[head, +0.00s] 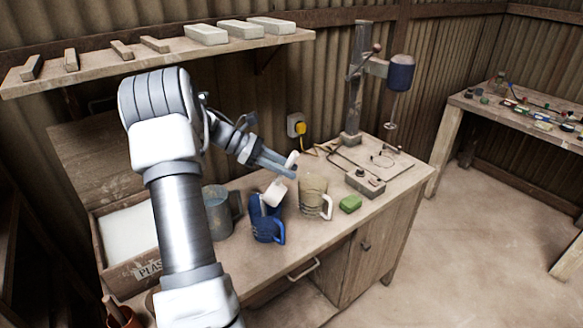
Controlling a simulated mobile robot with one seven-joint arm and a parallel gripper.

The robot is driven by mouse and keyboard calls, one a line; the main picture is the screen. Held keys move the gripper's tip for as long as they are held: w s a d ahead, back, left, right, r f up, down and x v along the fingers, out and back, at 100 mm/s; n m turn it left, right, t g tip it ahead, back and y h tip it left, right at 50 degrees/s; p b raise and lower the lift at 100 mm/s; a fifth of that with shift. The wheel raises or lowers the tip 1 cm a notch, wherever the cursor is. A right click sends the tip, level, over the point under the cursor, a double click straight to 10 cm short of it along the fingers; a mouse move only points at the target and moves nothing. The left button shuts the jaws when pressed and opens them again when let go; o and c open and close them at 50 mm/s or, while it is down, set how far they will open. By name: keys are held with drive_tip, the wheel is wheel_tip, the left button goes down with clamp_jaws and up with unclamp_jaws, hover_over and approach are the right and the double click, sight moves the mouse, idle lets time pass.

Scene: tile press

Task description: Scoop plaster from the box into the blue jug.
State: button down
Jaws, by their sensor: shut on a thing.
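The blue jug (266,228) stands on the workbench with its handle towards the lower right. My gripper (286,169) is shut on the handle of a white scoop (274,192), above and slightly right of the jug. The scoop's bowl is tilted down at the jug's mouth and hides part of the opening. I cannot tell whether plaster is in the scoop or the jug. The plaster box (147,270), with white plaster (128,232) inside, is at the left, partly hidden by my arm.
A grey metal jug (217,212) stands left of the blue jug. A stand mixer (352,95) rises at the back right. A shelf (170,58) hangs above.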

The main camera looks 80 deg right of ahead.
drive_tip(key=shift+w+d+r+g+p, duration=0.1)
drive_tip(key=shift+w+r+g+p, duration=0.4)
drive_tip(key=shift+w+g+p, duration=0.3)
drive_tip(key=shift+w+d+r+g+p, duration=0.1)
drive_tip(key=shift+w+r+g+p, duration=0.4)
drive_tip(key=shift+w+g+p, duration=0.25)
drive_tip(key=shift+w+r+g, duration=0.25)
drive_tip(key=shift+w+g, duration=0.2)
drive_tip(key=shift+w, duration=0.15)
drive_tip(key=shift+w+n, duration=0.1)
drive_tip(key=shift+n, duration=0.2)
